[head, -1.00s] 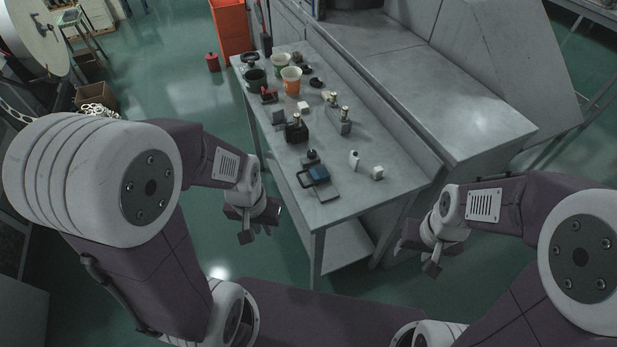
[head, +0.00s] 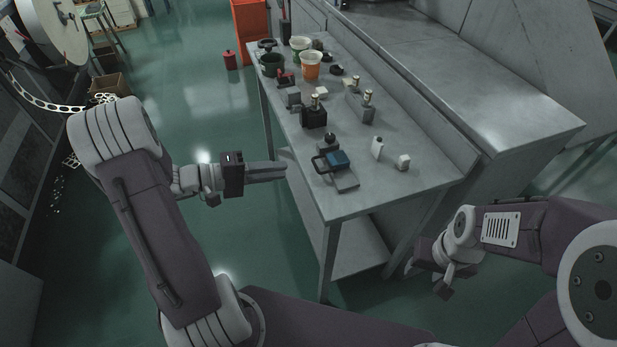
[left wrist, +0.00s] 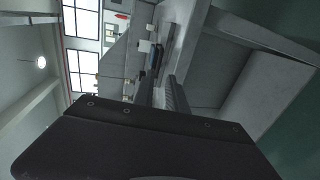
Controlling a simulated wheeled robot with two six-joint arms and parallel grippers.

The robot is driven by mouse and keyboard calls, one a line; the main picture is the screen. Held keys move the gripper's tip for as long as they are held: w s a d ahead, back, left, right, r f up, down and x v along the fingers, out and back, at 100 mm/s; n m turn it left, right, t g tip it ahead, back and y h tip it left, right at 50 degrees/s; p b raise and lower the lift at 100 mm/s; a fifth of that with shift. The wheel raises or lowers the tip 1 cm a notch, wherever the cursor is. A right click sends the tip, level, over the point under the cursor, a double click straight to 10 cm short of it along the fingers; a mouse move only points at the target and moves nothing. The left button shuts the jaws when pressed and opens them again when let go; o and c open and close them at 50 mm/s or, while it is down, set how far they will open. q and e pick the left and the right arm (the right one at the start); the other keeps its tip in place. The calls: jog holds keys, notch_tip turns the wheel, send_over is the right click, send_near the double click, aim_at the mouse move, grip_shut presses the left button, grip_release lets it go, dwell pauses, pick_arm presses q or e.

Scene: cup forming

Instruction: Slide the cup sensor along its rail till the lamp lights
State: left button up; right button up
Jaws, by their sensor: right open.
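My left gripper (head: 284,171) is beside the left edge of the steel table (head: 410,186), its fingers pointing right toward it. Its two fingers show in the left wrist view (left wrist: 161,88) with a narrow gap, nothing held between them. My right gripper (head: 430,272) is open and empty, low at the right of the table. A black block with a brass-coloured top (head: 314,118) and a similar grey block (head: 359,107) stand mid-table. A blue block (head: 338,160) sits on a grey plate with a black handle, near the front. I cannot tell which is the cup sensor, rail or lamp.
An orange cup (head: 311,66), a dark green cup (head: 271,65) and a white-rimmed cup (head: 299,46) stand at the table's far end. Open floor lies left of the table.

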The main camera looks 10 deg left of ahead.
aim_at(310, 174)
pick_arm(q)
jog(key=x, duration=0.9)
jog(key=shift+d, duration=0.2)
grip_shut()
dwell(1.1)
